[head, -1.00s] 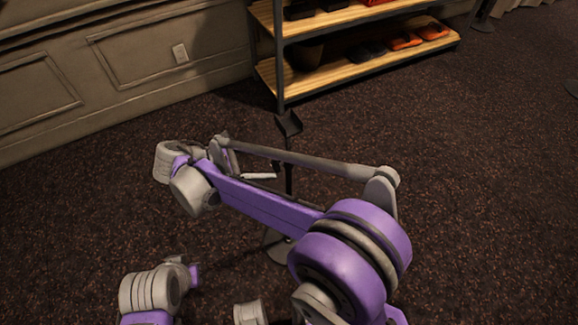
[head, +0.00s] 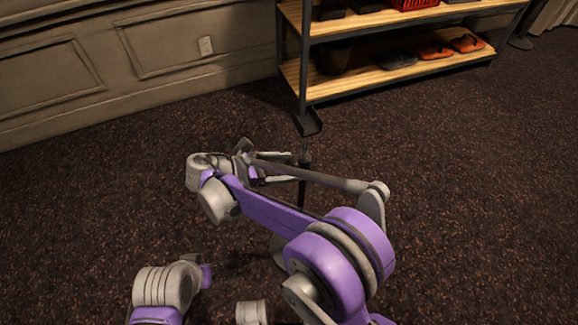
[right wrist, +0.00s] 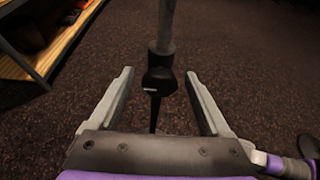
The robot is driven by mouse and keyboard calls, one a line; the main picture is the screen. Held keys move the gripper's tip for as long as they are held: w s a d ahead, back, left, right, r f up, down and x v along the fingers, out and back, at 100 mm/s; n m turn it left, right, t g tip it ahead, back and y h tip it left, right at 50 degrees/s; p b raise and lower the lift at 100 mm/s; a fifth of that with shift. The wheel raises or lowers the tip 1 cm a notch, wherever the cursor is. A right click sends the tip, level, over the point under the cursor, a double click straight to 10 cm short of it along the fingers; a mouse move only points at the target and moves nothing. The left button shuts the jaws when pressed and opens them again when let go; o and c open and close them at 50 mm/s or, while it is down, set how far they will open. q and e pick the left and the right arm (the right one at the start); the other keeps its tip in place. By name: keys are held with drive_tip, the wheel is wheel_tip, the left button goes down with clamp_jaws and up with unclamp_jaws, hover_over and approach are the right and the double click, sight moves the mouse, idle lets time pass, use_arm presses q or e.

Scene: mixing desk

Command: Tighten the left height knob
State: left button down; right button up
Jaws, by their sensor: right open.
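A thin stand has a small black tray-like top (head: 308,123), a dark pole and a round base partly hidden behind my right arm. In the right wrist view a grey pole (right wrist: 166,25) enters a black collar (right wrist: 158,75) with a small white mark; a darker rod continues below. This collar looks like the height knob's place, but a separate knob cannot be made out. My right gripper (right wrist: 158,74) is open, its fingers on either side of the collar with gaps at both sides. In the head view its fingers (head: 283,168) reach the pole.
A shelf rack (head: 390,72) with wooden boards and shoes stands behind the stand, near the panelled wall (head: 110,75). The dark carpet (head: 460,200) is clear to the right and left of the stand.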

drive_tip(key=shift+w+d+f, duration=0.1)
drive_tip(key=shift+d+f, duration=0.05)
drive_tip(key=shift+d, duration=0.25)
clamp_jaws()
drive_tip(key=shift+m+t+p, duration=0.4)
drive_tip(key=shift+m+t, duration=0.2)
drive_tip(key=shift+m, duration=0.2)
drive_tip(key=shift+m+t+y, duration=0.4)
drive_tip(key=shift+m, duration=0.3)
unclamp_jaws()
drive_tip(key=shift+a, duration=0.1)
